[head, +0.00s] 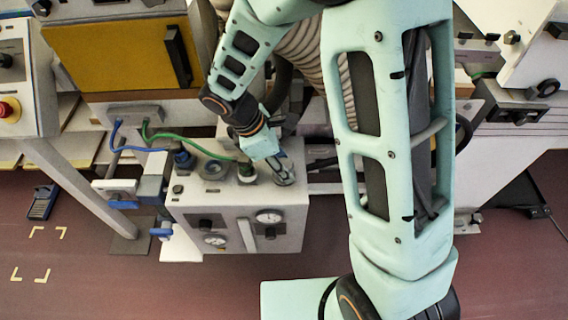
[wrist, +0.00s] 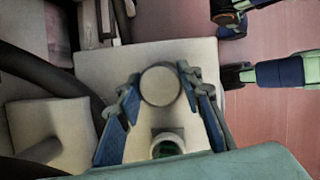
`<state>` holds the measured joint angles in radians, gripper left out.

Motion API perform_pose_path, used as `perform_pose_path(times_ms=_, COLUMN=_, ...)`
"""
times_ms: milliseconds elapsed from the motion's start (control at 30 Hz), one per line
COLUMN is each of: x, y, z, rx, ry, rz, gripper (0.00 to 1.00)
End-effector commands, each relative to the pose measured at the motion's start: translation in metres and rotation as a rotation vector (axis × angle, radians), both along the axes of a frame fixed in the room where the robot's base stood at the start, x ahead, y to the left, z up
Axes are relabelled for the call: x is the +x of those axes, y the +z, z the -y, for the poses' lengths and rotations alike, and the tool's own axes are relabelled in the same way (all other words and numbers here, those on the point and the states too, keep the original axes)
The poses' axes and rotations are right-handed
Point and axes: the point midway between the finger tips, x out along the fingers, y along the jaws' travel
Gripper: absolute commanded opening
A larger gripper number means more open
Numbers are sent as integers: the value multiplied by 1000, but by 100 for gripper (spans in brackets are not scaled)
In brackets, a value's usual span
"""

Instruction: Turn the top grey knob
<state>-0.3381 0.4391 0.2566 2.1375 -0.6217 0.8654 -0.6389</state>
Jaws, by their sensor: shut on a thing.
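The top grey knob (wrist: 160,86) is a round, flat-faced knob on the pale top of a control box (wrist: 100,66). My gripper (wrist: 159,82) has one fingertip on each side of the knob in the wrist view and is shut on it. In the head view my gripper (head: 284,170) reaches down onto the right end of the box top (head: 240,198). The knob is largely hidden there by the fingers. How far the knob is turned cannot be told.
A green-cabled connector (head: 247,172) stands close to the left of my gripper; its round socket (wrist: 167,145) shows between my fingers. A blue plug (head: 183,158) and a grey ring (head: 213,170) are farther left. A corrugated hose (head: 305,50) hangs behind.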

Motion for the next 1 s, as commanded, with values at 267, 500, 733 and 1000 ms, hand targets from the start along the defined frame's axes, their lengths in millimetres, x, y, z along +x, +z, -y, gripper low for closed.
perform_pose_path(times_ms=267, x=0, y=0, z=0, rx=1, ry=-152, rz=0, gripper=9)
perform_pose_path(times_ms=500, x=0, y=0, z=0, rx=1, ry=-150, rz=0, gripper=45)
perform_pose_path(times_ms=733, x=0, y=0, z=0, rx=0, ry=-149, rz=0, gripper=51)
perform_pose_path(times_ms=1000, x=1, y=14, z=-7, rx=3, ry=-149, rz=4, gripper=51)
